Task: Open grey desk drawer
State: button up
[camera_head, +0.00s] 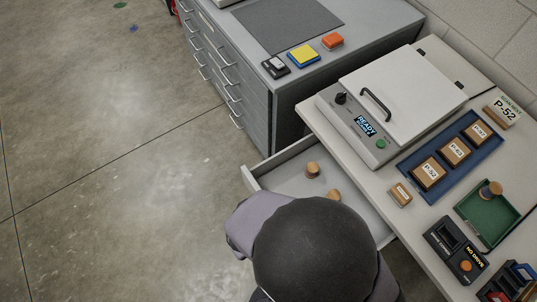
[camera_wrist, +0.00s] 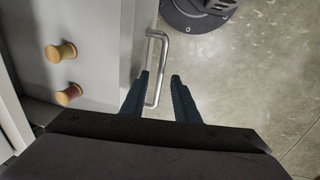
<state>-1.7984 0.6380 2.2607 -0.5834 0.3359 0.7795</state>
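The grey desk drawer (camera_head: 287,152) stands pulled out from under the light desk top in the head view. Two wooden knob-shaped pieces lie in it. In the wrist view the drawer's front edge (camera_wrist: 138,40) runs up the picture, with its silver bar handle (camera_wrist: 163,60) on the outer side. My gripper (camera_wrist: 160,76) is open, its two dark fingers on either side of the handle. The handle is nearer the left finger, with a gap to the right one; I cannot tell whether it touches. In the head view my arm hides the gripper and handle.
A grey multi-drawer cabinet (camera_head: 240,75) stands left of the desk (camera_head: 340,140). On the desk are a white-lidded machine (camera_head: 400,85), a blue tray (camera_head: 402,166) with labelled blocks and a green tray (camera_head: 475,222). Open concrete floor (camera_head: 110,170) lies left.

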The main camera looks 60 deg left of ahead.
jog(key=shift+s+r, duration=0.25)
jog(key=shift+r, duration=1)
jog(key=shift+s+r, duration=0.2)
jog(key=shift+r, duration=1.05)
jog(key=shift+p, duration=0.3)
